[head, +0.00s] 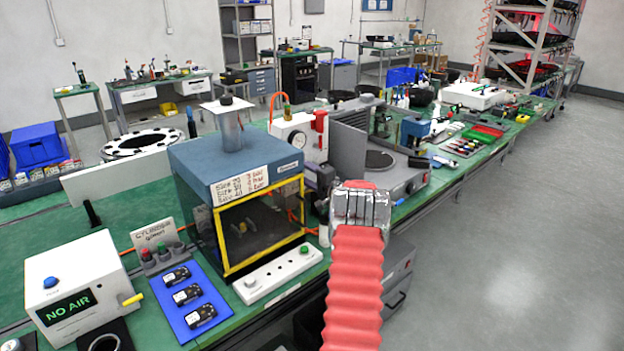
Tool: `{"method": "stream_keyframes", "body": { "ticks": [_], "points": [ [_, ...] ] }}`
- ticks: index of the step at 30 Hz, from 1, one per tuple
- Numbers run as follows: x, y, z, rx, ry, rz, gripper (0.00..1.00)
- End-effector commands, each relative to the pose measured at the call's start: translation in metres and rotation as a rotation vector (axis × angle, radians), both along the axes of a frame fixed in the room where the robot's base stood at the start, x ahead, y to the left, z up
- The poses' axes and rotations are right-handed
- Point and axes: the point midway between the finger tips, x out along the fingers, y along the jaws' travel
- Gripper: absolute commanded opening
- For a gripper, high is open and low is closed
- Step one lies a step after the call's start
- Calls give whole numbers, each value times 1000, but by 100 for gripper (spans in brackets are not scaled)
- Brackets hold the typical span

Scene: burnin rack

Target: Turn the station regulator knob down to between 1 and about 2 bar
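My gripper (360,205) is at the end of my red ribbed arm sleeve, in the middle of the head view. I see it from behind, so its fingertips are hidden and I cannot tell if it is open or shut. A white unit with a round dial (298,140) stands beyond it, up and to the left.
A blue-topped test box (235,155) with a yellow-edged window stands left of my gripper. A white push-button strip (278,274) lies before it. A white box reads "NO AIR" (68,307). A blue mat (186,297) holds small black devices. Grey floor (510,240) is open at right.

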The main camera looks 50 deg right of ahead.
Motion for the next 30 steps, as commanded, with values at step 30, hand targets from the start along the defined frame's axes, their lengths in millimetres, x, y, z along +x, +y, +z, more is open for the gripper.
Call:
{"method": "stream_keyframes", "body": {
  "ticks": [30],
  "points": [
    [-129, 29, -2, 1, 2, 1, 48]
  ]
}}
